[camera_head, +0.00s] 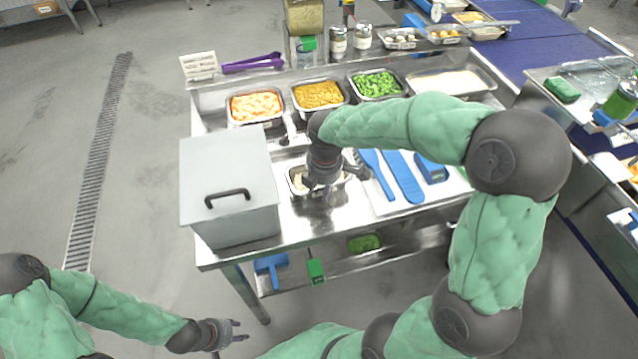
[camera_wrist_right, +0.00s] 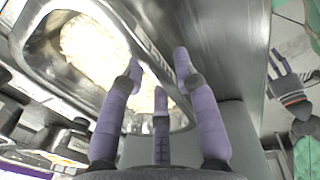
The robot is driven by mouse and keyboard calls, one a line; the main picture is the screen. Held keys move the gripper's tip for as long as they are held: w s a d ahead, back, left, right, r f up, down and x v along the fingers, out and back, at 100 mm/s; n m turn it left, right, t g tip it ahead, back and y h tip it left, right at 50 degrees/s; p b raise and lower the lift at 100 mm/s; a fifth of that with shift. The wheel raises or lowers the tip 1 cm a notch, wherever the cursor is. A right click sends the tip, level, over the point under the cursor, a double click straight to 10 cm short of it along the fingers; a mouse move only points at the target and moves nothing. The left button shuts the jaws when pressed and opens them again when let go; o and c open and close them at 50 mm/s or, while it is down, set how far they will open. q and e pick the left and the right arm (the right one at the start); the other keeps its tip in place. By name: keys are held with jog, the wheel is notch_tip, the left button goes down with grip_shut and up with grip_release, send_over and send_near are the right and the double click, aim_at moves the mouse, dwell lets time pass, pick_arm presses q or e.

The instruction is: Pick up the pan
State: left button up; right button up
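A small metal pan (camera_head: 291,183) with pale rice-like food in it stands on the steel table, partly hidden by my right gripper (camera_head: 327,181). In the right wrist view the pan's rim (camera_wrist_right: 158,52) and the pale food (camera_wrist_right: 95,42) show at upper left. My right gripper (camera_wrist_right: 158,72) has its fingers spread at the near rim of the pan, with a gap between them. Whether the fingers touch the rim I cannot tell. My left gripper (camera_head: 237,331) is open and empty, low at the left, away from the table.
A grey lidded box (camera_head: 222,160) stands left of the pan. Blue utensils (camera_head: 403,178) lie on a white board at right. Filled trays of orange (camera_head: 255,106), yellow (camera_head: 318,95) and green food (camera_head: 376,85) line the back. A lower shelf holds a blue dustpan-like item (camera_head: 271,263).

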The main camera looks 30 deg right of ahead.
jog(key=shift+w+f, duration=0.1)
jog(key=shift+f, duration=0.45)
grip_shut()
jog(key=shift+r, duration=0.15)
